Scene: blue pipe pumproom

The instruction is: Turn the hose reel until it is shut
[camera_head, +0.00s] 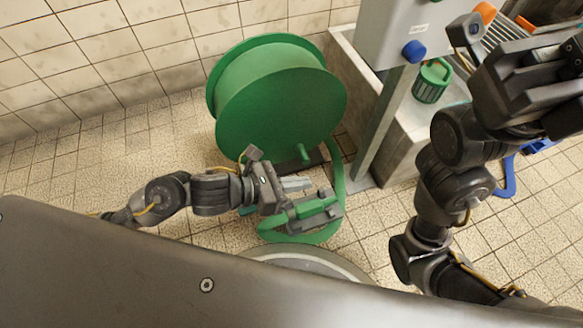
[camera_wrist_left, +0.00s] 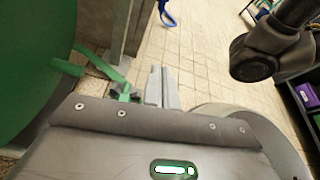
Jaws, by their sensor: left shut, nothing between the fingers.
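The green hose reel (camera_head: 275,100) stands on the tiled floor by the wall, its round side facing me. A short green crank handle (camera_head: 303,151) sticks out low on that side. In the left wrist view the reel (camera_wrist_left: 30,60) fills the left edge, with the handle (camera_wrist_left: 66,67) pointing right. My left gripper (camera_head: 306,183) is shut and empty, just below the handle and apart from it. Its light grey fingers (camera_wrist_left: 162,88) are together in the wrist view. My right gripper (camera_head: 535,85) is high at the right, away from the reel; its fingertips are unclear.
A green hose (camera_head: 338,170) loops from the reel to the floor, with a grey nozzle piece (camera_head: 318,211) beside my left gripper. A grey post (camera_head: 385,125) and a concrete trough (camera_head: 405,140) stand right of the reel. Floor at the left (camera_head: 60,175) is clear.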

